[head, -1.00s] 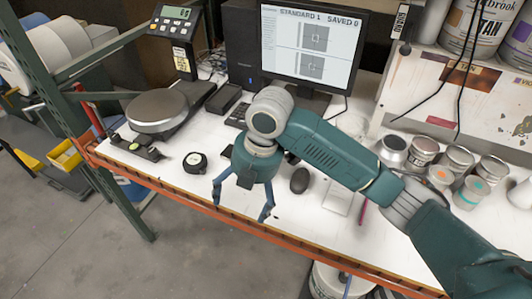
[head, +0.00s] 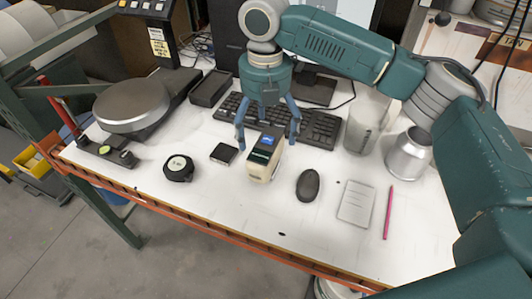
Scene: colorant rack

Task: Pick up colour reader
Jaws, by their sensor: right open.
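The colour reader (head: 259,168) is a small cream block with a dark top and a lit blue screen, standing on the white bench in front of the keyboard. My right gripper (head: 268,138) hangs above it, pointing down. Its two blue fingers are spread wide, one on the left and one on the right of the reader's top. I see no finger touching the reader. My left gripper is out of the picture.
A black tape measure (head: 178,168) and a small dark square item (head: 224,154) lie left of the reader. The mouse (head: 308,185), a notepad (head: 356,203) and a pink pen (head: 388,213) lie right. The keyboard (head: 318,127) is behind. The bench front is clear.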

